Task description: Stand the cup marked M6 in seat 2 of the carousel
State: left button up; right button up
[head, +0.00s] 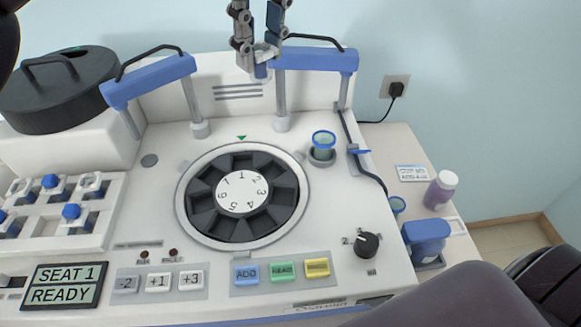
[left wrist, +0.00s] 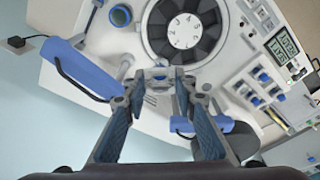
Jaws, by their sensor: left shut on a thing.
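My left gripper (head: 264,48) hangs at the top middle of the head view, above the back of the machine. It is shut on a small pale cup with a blue part (head: 261,71); no M6 mark can be read on it. In the left wrist view the fingertips (left wrist: 162,82) close around the cup (left wrist: 159,74). The carousel (head: 190,226) lies nearer the front, a dark ring of compartments around a white numbered hub (head: 243,194); it also shows in the left wrist view (left wrist: 148,40). The cup is apart from it. My right gripper is not in view.
A display (head: 63,286) reads SEAT 1 READY. A rack (head: 92,215) is at left; purple (head: 440,190) and blue (head: 427,236) containers are at right.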

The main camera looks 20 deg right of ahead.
aim_at(266, 78)
pick_arm(q)
jog(key=f, duration=0.6)
jog(key=shift+s+d+f+b, duration=0.15)
jog(key=shift+s+f+b, duration=0.05)
jog(key=shift+f+b, duration=0.1)
notch_tip(266, 78, down, 13)
jog(key=shift+p, duration=1.2)
jog(key=shift+w+d+f, duration=0.1)
jog(key=shift+f, duration=0.2)
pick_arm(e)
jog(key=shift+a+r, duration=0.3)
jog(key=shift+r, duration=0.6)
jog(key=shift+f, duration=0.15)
